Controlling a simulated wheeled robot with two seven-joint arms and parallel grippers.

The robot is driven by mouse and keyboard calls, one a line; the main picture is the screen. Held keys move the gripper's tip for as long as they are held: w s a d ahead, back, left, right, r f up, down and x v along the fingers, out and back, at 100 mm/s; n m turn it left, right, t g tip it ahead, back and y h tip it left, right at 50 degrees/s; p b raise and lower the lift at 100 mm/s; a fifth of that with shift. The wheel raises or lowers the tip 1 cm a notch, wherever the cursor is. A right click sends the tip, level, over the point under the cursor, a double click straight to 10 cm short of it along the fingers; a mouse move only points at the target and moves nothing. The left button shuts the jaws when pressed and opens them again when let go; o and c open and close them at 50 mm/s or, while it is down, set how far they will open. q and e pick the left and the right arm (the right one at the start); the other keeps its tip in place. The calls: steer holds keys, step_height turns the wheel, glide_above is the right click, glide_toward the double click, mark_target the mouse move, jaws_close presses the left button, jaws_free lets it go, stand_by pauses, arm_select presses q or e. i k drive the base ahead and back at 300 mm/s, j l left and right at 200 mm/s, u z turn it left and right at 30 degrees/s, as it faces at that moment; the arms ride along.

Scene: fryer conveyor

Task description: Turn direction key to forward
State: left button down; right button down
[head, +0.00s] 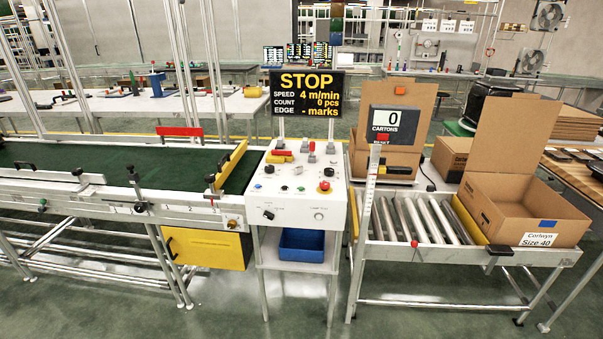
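The white control box (293,205) stands in the middle of the head view, between the green belt and the roller table. Its sloped top carries several small switches, coloured buttons and a red knob on a yellow base (324,186). Its front face has a dark left knob (268,214) and a right knob (318,215) with small labels. The labels are too small to read, so I cannot tell which control is the direction key or how it is set. The display (307,94) above reads STOP, 4 m/min, 0 pcs. Neither gripper is in view.
The green conveyor belt (100,172) lies left, with rails and clamps along its near edge. A blue bin (302,245) sits under the box. The roller table (425,218) and an open carton (520,205) stand right. The near floor is clear.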

mark_target(299, 170)
steer(key=i+j+z, duration=0.35)
steer(key=i, duration=0.35)
steer(key=i+j+z, duration=0.35)
steer(key=i+j, duration=0.35)
